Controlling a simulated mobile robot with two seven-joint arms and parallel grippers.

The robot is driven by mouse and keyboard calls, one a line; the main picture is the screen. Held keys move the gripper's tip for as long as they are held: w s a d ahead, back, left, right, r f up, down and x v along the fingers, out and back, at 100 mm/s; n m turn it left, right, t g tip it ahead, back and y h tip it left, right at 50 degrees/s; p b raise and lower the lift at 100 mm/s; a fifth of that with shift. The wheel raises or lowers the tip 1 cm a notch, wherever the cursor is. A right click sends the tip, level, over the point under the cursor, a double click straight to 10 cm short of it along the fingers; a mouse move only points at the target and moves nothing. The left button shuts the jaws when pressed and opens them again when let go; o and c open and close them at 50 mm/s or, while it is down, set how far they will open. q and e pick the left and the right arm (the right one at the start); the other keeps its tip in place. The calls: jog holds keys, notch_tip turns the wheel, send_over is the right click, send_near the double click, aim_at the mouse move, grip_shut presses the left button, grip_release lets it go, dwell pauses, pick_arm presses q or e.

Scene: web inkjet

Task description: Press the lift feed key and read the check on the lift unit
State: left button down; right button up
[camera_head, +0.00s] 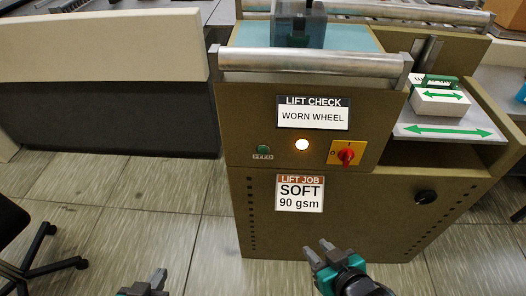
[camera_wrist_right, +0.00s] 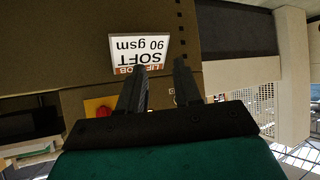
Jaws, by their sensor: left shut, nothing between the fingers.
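The lift unit (camera_head: 300,228) is a brown cabinet facing me in the head view. Its LIFT CHECK display (camera_head: 313,115) reads "WORN WHEEL". Below it are a small green key (camera_head: 263,149) with a label too small to read, a glowing pale lamp (camera_head: 302,145) and a red rotary switch (camera_head: 346,154) on a yellow plate. A LIFT JOB card (camera_head: 299,194) reads "SOFT 90 gsm"; it shows upside down in the right wrist view (camera_wrist_right: 139,47). My left gripper (camera_head: 152,278) is shut and empty, low and left of the cabinet. My right gripper (camera_head: 322,250) is open and empty, below the card.
A metal roller (camera_head: 310,62) runs along the cabinet's top front edge. A side shelf (camera_head: 440,128) on the right holds a white stack with green arrows. A black knob (camera_head: 426,197) sits lower right. An office chair (camera_head: 35,250) stands at left. The floor between is clear.

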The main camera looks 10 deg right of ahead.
grip_shut()
dwell(1.0)
